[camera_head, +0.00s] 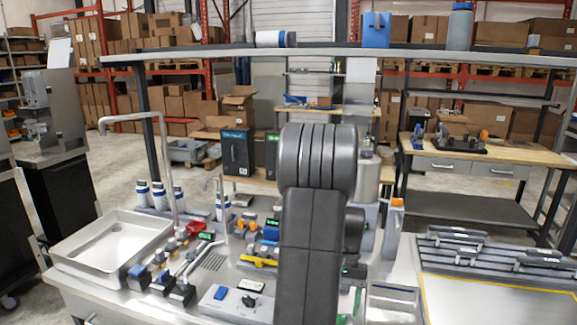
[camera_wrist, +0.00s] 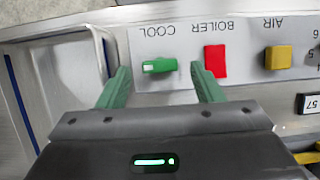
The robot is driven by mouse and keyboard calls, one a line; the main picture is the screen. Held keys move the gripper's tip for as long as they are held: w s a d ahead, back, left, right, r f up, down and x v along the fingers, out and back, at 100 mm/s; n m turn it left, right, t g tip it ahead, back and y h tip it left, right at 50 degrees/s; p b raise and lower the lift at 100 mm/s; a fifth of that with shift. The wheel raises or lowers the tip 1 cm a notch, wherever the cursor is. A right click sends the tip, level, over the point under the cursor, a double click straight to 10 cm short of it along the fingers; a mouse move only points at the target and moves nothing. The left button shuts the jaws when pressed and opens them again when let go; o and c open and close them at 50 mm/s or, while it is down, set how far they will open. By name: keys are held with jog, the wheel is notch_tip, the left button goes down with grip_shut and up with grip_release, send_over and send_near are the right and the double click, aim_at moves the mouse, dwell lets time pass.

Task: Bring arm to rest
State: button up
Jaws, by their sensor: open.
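My gripper (camera_wrist: 160,72) shows in the wrist view with two green fingers spread apart and nothing between them. Beyond the fingertips is a white control panel (camera_wrist: 184,45). A green switch (camera_wrist: 160,66) labelled COOL appears between the fingertips, with a gap on both sides. I cannot tell how far the fingers are from the panel. A red switch (camera_wrist: 216,60) labelled BOILER is just right of the right fingertip. In the head view my dark arm (camera_head: 310,230) stands raised over the middle of the bench, and my gripper is hidden behind it.
A yellow switch (camera_wrist: 278,57) labelled AIR and a small display reading 57 (camera_wrist: 311,103) are farther right. A metal tray (camera_wrist: 62,90) lies left of the panel. The bench carries a sink (camera_head: 110,245), bottles (camera_head: 158,196) and several small devices. A shelf (camera_head: 210,53) spans above.

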jog(key=shift+x, duration=1.05)
jog(key=shift+w+r, duration=0.1)
